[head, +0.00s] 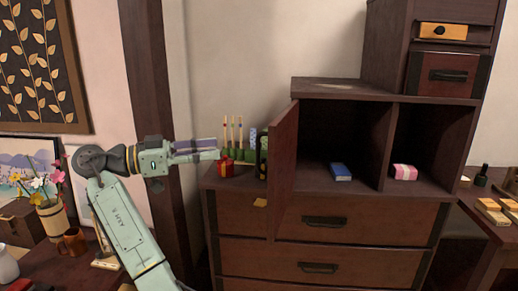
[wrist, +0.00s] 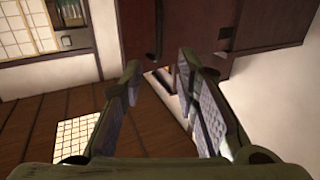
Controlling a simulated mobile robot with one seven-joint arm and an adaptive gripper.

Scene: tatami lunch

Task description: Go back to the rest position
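My gripper (head: 217,148) is stretched out to the right in the head view, level with the top of the chest and just above a small red box. In the wrist view my gripper (wrist: 160,64) has its two fingers apart, with nothing between them. The arm's pale green links rise from the bottom of the head view and bend at the dark wrist joint. The open cabinet door (head: 284,165) stands to the right of the fingertips, apart from them.
The red box (head: 225,168) and several upright sticks stand on the dark chest (head: 225,186). The open compartments hold a blue item (head: 341,172) and a pink box (head: 404,172). A flower vase (head: 53,219) and brown mug (head: 73,241) stand at the left.

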